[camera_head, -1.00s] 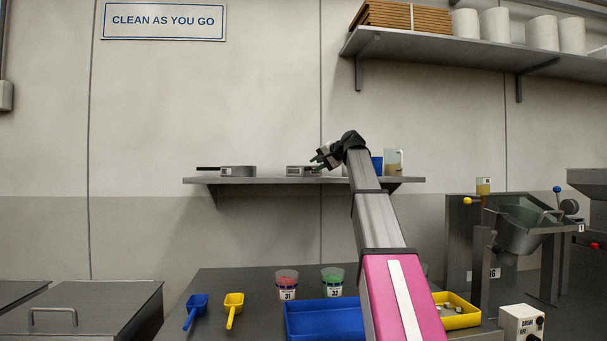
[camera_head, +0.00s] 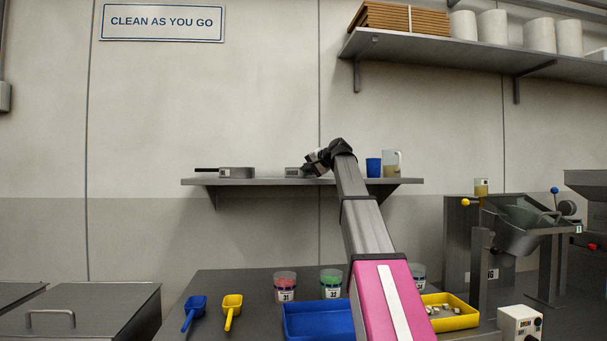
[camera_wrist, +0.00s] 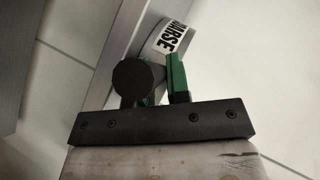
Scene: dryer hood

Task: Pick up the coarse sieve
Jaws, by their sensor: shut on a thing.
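In the wrist view my gripper (camera_wrist: 152,82) has green fingers shut on the sieve's dark round handle (camera_wrist: 134,82), seen nearly end-on. Whether the sieve still rests on the shelf is too small to tell.
Another grey pan with a dark handle (camera_head: 237,173) sits left on the shelf. A blue cup (camera_head: 374,167) and a clear jug (camera_head: 392,163) stand close on the right. Below are a blue tray (camera_head: 300,320), a yellow tray (camera_head: 460,318), scoops and tubs on the counter.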

